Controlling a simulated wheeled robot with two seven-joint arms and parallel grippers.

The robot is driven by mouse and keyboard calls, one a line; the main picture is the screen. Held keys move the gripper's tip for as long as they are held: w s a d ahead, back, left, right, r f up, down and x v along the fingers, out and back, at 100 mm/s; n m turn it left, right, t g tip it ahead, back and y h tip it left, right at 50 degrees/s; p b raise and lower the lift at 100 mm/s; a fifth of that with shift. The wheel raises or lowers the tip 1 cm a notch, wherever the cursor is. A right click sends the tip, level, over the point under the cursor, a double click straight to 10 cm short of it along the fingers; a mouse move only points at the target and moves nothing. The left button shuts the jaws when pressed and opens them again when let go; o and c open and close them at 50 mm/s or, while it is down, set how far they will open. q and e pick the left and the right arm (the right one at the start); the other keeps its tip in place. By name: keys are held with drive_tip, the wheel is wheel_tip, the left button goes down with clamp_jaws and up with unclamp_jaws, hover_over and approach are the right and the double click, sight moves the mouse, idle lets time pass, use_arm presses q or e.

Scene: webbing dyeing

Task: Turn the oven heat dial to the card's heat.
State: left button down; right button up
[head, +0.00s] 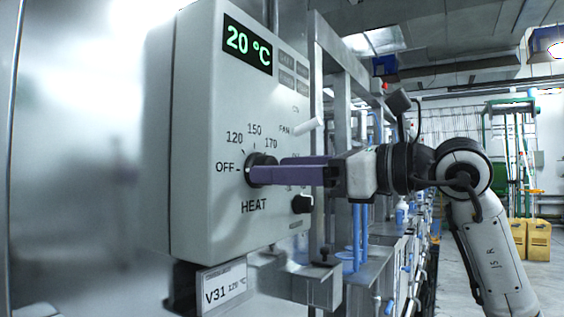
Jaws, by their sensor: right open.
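The black heat dial (258,160) is on the pale oven control panel, above the word HEAT. Its scale shows OFF, 120, 150 and 170. A white mark shows at the dial's left side, toward OFF. My right gripper (266,168) comes in from the right with its purple fingers open around the dial and hides much of it. I cannot tell whether the fingers touch it. A white card (223,286) below the panel reads V31 and, in small print, what looks like 120 °C. My left gripper is not in view.
The green display (247,46) reads 20 °C. A white fan lever (308,127) and a second black knob (302,204) sit close to my right gripper. Metal frames and blue tubes stand behind. Yellow boxes (531,240) are far right.

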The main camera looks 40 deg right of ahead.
drive_tip(key=shift+w+a, duration=0.15)
drive_tip(key=shift+w, duration=0.1)
drive_tip(key=c, duration=1)
drive_tip(key=shift+c, duration=0.2)
drive_tip(key=shift+m, duration=0.3)
drive_tip(key=m, duration=0.8)
